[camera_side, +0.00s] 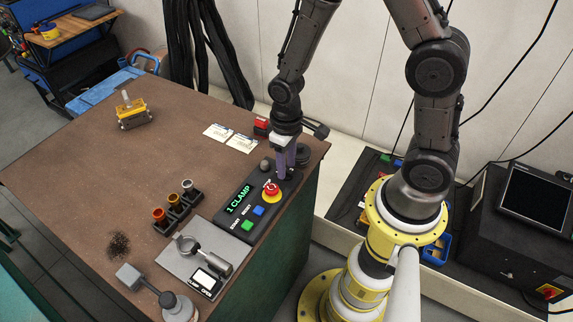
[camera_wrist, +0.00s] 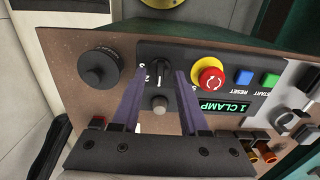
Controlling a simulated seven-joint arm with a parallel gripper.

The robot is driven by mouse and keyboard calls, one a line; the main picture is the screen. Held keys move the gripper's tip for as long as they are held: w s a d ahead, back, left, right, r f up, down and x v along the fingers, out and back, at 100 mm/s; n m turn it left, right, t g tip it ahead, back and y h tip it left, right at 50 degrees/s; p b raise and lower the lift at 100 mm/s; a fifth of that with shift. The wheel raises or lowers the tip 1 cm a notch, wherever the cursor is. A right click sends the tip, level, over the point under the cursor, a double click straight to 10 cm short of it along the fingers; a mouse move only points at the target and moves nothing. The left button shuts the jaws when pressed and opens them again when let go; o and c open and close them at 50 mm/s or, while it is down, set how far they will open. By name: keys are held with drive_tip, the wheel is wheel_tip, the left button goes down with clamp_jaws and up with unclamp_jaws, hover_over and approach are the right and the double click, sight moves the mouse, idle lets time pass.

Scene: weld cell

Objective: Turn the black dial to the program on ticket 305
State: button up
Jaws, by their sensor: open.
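The black dial (camera_wrist: 164,69) sits on the dark control box (camera_wrist: 205,53) in the wrist view, with a pale pointer line and partly covered numerals around it. My gripper (camera_wrist: 160,78) is open, with its purple fingers on either side of the dial; I cannot tell whether they touch it. In the side view my gripper (camera_side: 285,160) is down at the far end of the box and hides the dial. The green display (camera_side: 238,199) reads "1 CLAMP". Two white tickets (camera_side: 218,131) (camera_side: 241,143) lie on the table; their print is too small to read.
A red emergency button (camera_side: 271,190), a blue button (camera_side: 258,211) and a green button (camera_side: 247,225) are on the box. A grey knob (camera_wrist: 160,104) and a black round piece (camera_wrist: 99,70) stand close to my fingers. The brown table (camera_side: 130,175) is clear towards its middle.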

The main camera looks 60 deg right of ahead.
drive_tip(key=shift+f, duration=0.45)
clamp_jaws()
